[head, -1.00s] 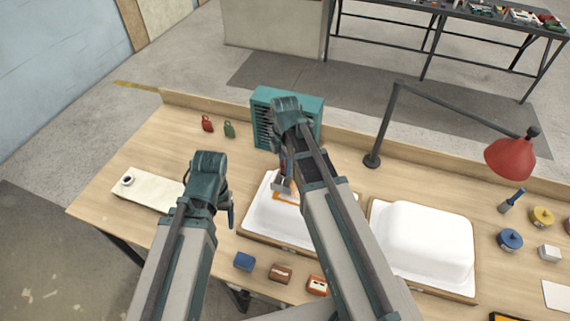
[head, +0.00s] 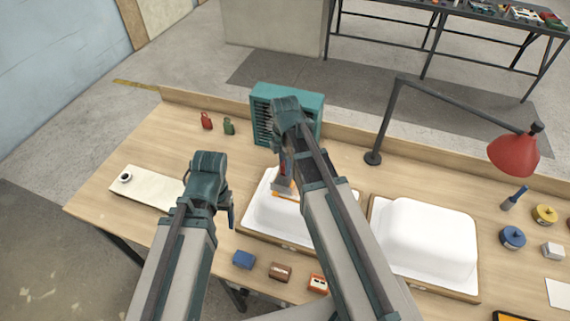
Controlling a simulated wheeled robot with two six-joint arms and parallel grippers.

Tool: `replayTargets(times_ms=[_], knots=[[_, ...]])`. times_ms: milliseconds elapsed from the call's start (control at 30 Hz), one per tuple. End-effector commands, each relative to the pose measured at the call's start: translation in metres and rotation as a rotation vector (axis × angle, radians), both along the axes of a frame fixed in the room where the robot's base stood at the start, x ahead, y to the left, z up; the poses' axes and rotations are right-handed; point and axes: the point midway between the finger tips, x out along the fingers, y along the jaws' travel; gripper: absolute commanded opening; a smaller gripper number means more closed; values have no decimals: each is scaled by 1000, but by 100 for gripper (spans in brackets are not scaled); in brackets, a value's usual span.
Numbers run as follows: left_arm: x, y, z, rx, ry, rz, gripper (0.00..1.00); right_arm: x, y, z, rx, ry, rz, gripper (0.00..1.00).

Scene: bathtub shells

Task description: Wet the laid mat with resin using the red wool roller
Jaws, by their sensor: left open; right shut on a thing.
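A white tub shell (head: 262,212) lies on a wooden base in the middle of the bench, partly hidden by my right arm. My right gripper (head: 284,178) is over its far part, shut on a tool with a reddish part and a grey end (head: 282,186). The arm hides most of this tool, so I cannot tell if it is the red wool roller. An orange strip shows just below the grey end. I cannot make out the laid mat on the white surface. My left gripper (head: 226,208) is open and empty, left of the shell.
A second white shell (head: 425,240) lies to the right. A teal rack (head: 306,101) stands behind the left shell. A red lamp (head: 512,155) arches over the right side. A pale board (head: 148,188) lies at left. Small blocks, including a blue one (head: 244,260), line the front.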

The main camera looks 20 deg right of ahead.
Motion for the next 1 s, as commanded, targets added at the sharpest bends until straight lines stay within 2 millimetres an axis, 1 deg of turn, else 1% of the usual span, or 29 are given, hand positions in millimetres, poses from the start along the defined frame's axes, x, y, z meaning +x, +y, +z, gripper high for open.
replayTargets(times_ms=[100, 800, 1000], knots=[[0, 0, -3, 0, 0, 0, 72, 0, 0, -3, 0, 0, 0, 0], [0, 0, -3, 0, 0, 0, 72, 0, 0, -3, 0, 0, 0, 0], [0, 0, -3, 0, 0, 0, 72, -5, -6, -3, 0, 1, -2, 0]])
